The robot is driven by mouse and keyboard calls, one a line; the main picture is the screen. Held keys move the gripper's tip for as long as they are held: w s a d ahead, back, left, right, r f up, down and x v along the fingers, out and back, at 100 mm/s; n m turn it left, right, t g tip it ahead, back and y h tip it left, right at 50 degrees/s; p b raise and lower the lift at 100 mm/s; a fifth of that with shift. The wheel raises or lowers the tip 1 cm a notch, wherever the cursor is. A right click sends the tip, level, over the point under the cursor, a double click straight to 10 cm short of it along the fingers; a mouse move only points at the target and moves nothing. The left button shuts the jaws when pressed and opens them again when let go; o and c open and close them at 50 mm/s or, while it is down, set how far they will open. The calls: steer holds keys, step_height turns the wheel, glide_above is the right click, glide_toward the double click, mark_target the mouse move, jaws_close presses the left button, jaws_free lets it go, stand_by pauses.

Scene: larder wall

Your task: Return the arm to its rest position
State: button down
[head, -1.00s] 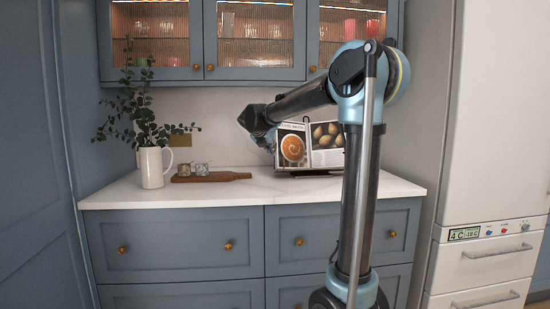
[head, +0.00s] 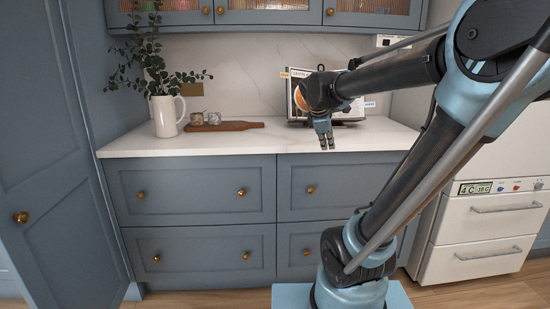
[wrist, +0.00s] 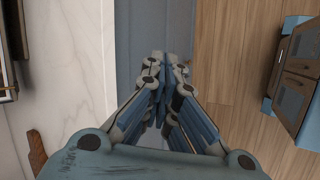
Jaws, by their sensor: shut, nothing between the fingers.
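My gripper (head: 324,134) hangs from my arm in the head view, fingers pointing down, in front of the cookbook and over the front part of the white worktop (head: 240,139). In the wrist view my gripper (wrist: 163,72) has its fingers drawn together with nothing between them. My arm reaches from the lower middle up to the right, then back left to the gripper. Below the fingers the wrist view shows the worktop edge and wooden floor (wrist: 232,70).
An open cookbook (head: 297,98) on a stand is behind my gripper. A white jug (head: 166,114) with leafy stems and a wooden board (head: 225,126) with small jars stand left. Wall cupboards (head: 270,18) hang above; a white fridge (head: 478,225) stands right. The worktop's middle is clear.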

steer(key=s+f+m+g+y, duration=0.3)
steer(key=s+f+m, duration=1.2)
steer(key=s+f, duration=0.4)
steer(key=s, duration=0.4)
steer(key=shift+y, duration=0.3)
steer(key=shift+w+f, duration=0.25)
steer(key=shift+w, duration=0.25)
